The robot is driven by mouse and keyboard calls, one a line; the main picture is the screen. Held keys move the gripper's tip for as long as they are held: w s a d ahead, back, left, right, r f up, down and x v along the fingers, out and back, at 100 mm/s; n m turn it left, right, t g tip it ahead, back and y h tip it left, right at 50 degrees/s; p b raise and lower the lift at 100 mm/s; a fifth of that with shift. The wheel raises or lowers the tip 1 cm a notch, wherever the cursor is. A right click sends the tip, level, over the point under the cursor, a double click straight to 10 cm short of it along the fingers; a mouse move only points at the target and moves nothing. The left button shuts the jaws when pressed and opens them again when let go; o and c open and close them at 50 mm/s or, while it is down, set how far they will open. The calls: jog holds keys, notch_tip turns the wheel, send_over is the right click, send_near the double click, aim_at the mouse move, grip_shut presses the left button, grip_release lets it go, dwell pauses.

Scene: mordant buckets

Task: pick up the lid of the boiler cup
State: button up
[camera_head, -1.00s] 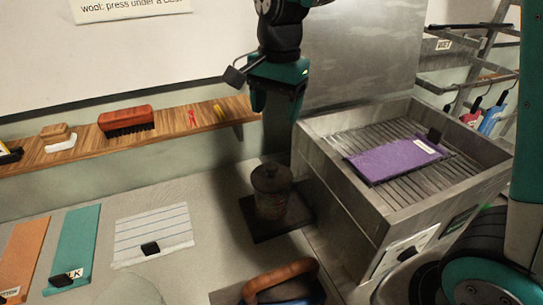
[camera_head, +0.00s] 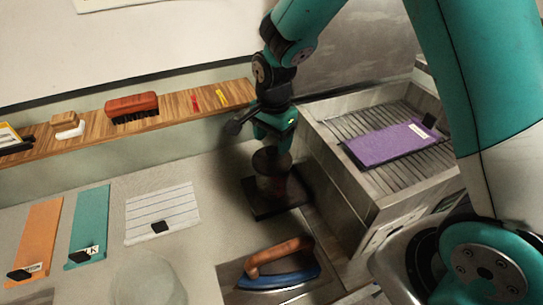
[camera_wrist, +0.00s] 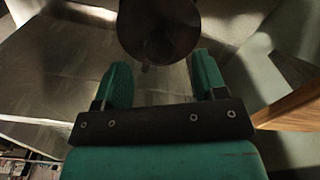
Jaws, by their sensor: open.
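The boiler cup (camera_head: 272,187) is a dark, round cup standing upright on a dark square plate beside the metal box. Its dark lid (camera_head: 270,162) is on top. My gripper (camera_head: 272,140) points down just above the lid, with its teal fingers apart. In the wrist view, the round dark lid (camera_wrist: 157,22) shows at the top centre, beyond the open fingertips (camera_wrist: 160,62). Nothing is between the fingers. Whether a fingertip touches the lid cannot be told; the knob is partly hidden by my gripper in the head view.
The metal box (camera_head: 395,205) with a slatted top holding a purple cloth (camera_head: 390,146) stands close on the right. An iron (camera_head: 280,270) with a wooden handle lies in front. A wooden shelf (camera_head: 180,112) runs behind on the left. Cloth samples lie on the left counter.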

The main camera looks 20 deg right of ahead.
aim_at(272, 149)
jog(key=shift+a+f+p, duration=0.1)
jog(key=shift+f+p, duration=0.65)
jog(key=shift+f, duration=1.3)
jog(key=shift+c, duration=0.5)
jog(key=c, duration=0.9)
